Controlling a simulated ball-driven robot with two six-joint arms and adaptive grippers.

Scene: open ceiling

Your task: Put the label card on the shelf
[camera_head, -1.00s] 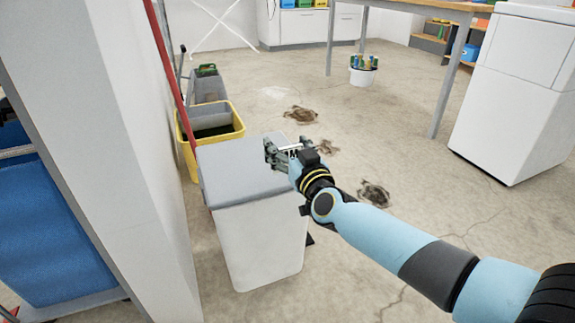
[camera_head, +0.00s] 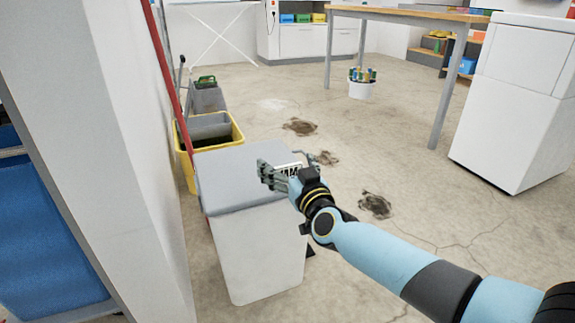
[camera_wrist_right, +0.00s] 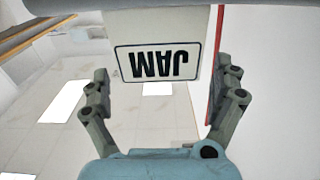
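The label card (camera_wrist_right: 158,64) is white with a black frame and the word JAM, upside down in the right wrist view. It also shows small and partly covered in the head view (camera_head: 289,169). My right gripper (camera_head: 276,174) holds it, with a finger at each side edge in the wrist view (camera_wrist_right: 165,95). In the head view the gripper appears over the right part of a grey-lidded white bin, apparently above it. A stepped shelf with coloured items (camera_head: 432,45) stands far back right; I cannot tell if it is the task's shelf. My left gripper is out of view.
The white bin (camera_head: 258,250) stands beside a white wall end (camera_head: 130,160). A yellow mop bucket (camera_head: 233,132) and a red pole (camera_head: 165,75) are behind it. A wooden-topped table (camera_head: 400,14) and white cabinet (camera_head: 515,120) stand at right. The middle floor is open.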

